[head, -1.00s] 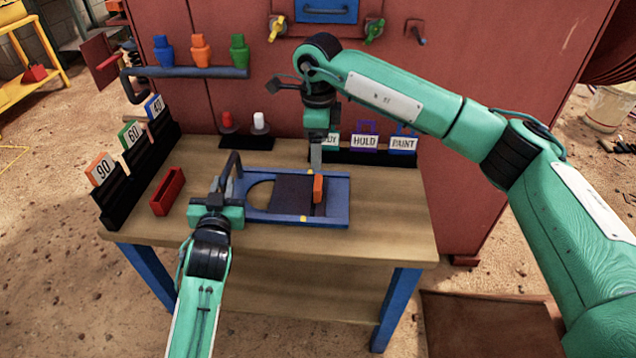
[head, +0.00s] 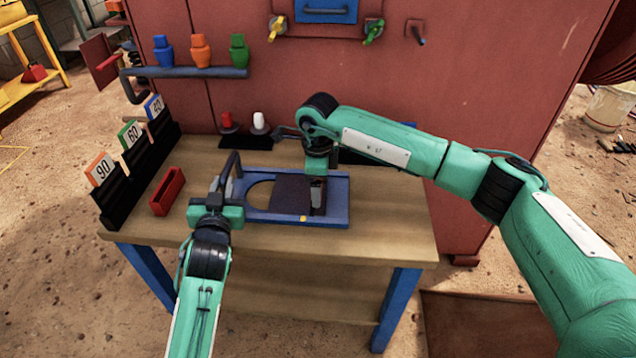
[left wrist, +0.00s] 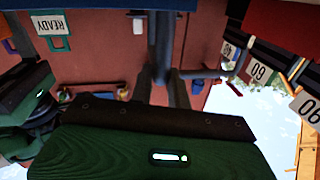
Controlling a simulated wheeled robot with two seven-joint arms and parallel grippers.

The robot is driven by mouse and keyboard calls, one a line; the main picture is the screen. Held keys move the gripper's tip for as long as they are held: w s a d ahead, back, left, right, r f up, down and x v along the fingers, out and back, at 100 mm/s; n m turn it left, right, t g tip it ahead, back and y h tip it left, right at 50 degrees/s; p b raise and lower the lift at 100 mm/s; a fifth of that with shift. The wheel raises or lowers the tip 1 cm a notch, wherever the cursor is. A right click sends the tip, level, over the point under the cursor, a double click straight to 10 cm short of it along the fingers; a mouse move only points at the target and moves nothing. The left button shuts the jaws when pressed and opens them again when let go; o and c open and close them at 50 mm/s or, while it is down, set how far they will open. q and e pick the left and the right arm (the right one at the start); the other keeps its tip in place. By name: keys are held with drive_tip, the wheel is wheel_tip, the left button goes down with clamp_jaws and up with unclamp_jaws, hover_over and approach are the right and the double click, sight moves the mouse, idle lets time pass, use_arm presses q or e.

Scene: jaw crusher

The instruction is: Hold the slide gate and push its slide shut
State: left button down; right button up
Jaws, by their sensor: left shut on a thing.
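The slide gate (head: 338,207) lies flat on the table, a blue frame with a dark slide plate (head: 290,193) in it. A crescent of the round opening shows left of the plate. My left gripper (head: 218,198) is shut on the dark arched handle (head: 233,168) at the frame's left end.
A red bin (head: 168,192) and a black rack with numbered cards (head: 101,169) stand on the left of the table (head: 385,225). Behind the gate are a small black stand with red and white knobs (head: 259,122) and a card rack, mostly hidden by my right arm. The right front tabletop is clear.

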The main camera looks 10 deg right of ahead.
sight(285, 193)
drive_tip(key=shift+c, duration=0.3)
drive_tip(key=c, duration=1.3)
use_arm(q)
drive_tip(key=shift+d, duration=0.1)
use_arm(e)
drive_tip(key=a, duration=0.2)
drive_tip(key=w+a, duration=0.1)
drive_tip(key=a, duration=0.5)
drive_tip(key=shift+w+a, duration=0.15)
drive_tip(key=shift+w, duration=0.2)
drive_tip(key=shift+c, duration=0.2)
drive_tip(key=o, duration=1.3)
drive_tip(key=shift+o, duration=0.5)
drive_tip(key=shift+r, duration=0.1)
wheel_tip(285, 193, up, 12)
